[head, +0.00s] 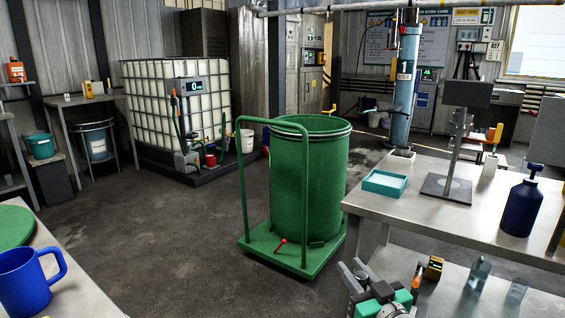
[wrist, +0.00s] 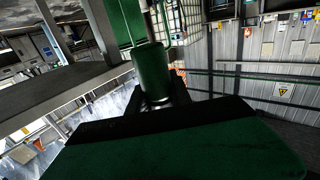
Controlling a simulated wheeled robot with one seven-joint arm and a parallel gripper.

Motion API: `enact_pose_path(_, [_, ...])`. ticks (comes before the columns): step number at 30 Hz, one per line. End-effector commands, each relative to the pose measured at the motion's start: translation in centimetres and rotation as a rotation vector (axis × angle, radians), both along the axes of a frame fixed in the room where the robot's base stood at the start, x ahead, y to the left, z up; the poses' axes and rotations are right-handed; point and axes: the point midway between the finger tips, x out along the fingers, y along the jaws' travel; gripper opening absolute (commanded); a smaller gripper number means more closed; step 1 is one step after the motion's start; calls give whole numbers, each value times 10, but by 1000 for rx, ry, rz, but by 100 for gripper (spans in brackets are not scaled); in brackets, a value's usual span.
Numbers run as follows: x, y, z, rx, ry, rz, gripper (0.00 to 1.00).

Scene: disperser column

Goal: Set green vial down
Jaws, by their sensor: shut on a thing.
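The green vial (wrist: 152,72) shows in the wrist view as a dark green cylinder held at the tips of my gripper (wrist: 158,104). The dark fingers are closed about its lower end, and no supporting surface shows directly against it. In the head view, my gripper (head: 356,274) is at the bottom edge, in front of the right workbench and low beside its lower shelf. I cannot make out the vial in the head view.
The right workbench (head: 425,215) carries a teal tray (head: 385,183), a stand (head: 450,185) and a dark blue bottle (head: 520,205). Its lower shelf holds a yellow device (head: 433,268) and clear bottles (head: 480,272). A green drum (head: 312,185) on a cart stands behind. Open floor lies left.

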Motion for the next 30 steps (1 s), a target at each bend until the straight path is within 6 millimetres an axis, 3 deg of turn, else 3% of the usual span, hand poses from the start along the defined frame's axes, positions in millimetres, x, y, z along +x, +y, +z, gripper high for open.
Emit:
enact_pose_path(1, [1, 0, 13, 2, 2, 3, 0])
enact_pose_path(8, [8, 0, 47, 1, 0, 11, 0])
enact_pose_path(21, [23, -1, 145, 5, -1, 10, 0])
enact_pose_path(25, [24, -1, 161, 3, 0, 1, 0])
enact_pose_path(30, [25, 0, 166, 1, 1, -5, 0])
